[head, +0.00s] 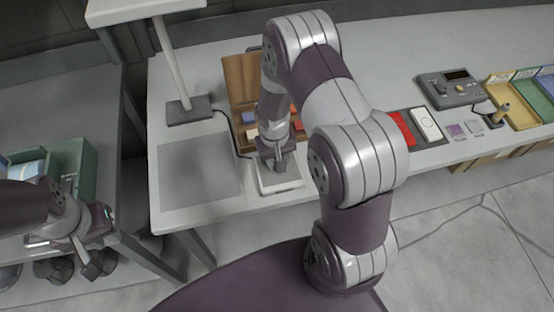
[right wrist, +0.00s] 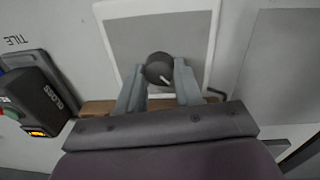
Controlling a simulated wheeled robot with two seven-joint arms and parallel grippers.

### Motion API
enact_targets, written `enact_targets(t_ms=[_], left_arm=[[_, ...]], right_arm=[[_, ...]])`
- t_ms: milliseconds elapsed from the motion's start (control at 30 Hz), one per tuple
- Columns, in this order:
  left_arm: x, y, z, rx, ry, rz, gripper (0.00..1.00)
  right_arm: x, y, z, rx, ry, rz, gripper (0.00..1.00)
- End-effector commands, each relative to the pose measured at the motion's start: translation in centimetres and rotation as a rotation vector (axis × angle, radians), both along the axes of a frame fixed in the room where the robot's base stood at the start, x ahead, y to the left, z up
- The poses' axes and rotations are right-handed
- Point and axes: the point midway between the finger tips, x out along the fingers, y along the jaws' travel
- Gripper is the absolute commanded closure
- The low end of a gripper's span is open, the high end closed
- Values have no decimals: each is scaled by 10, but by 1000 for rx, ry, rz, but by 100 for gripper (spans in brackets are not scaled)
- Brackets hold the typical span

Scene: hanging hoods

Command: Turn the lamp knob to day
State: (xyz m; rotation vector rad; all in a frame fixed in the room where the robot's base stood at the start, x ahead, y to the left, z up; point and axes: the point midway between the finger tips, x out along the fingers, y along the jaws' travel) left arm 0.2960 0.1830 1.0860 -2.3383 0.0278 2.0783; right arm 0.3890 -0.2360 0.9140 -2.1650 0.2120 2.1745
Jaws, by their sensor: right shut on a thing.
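My right gripper (right wrist: 158,82) is shut on the knob, one finger on each side. In the head view my right gripper (head: 278,166) points down onto the white-edged plate (head: 290,185), and the knob is hidden. No day marking is readable. The lamp (head: 172,60) stands behind on a dark base. My left gripper (head: 95,252) is at the left, away from the knob.
A brown box (head: 240,75) with coloured pieces stands behind my right gripper. A grey mat (head: 195,168) lies left of it. A dark device with an orange display (right wrist: 38,100) is near in the wrist view. A control box (head: 450,88) and coloured trays (head: 507,95) stand at right.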

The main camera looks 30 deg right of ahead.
Motion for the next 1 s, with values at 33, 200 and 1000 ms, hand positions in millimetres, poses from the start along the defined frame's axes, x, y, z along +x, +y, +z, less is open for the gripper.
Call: enact_targets(t_ms=[33, 200, 1000], left_arm=[[0, 0, -4, 0, 0, 0, 75], [0, 0, -10, 0, 0, 0, 75], [0, 0, -19, 0, 0, 0, 75]], right_arm=[[1, 0, -2, 0, -2, -40, 96], [1, 0, -2, 0, -1, -200, 96], [0, -1, 0, 0, 1, -666, 96]])
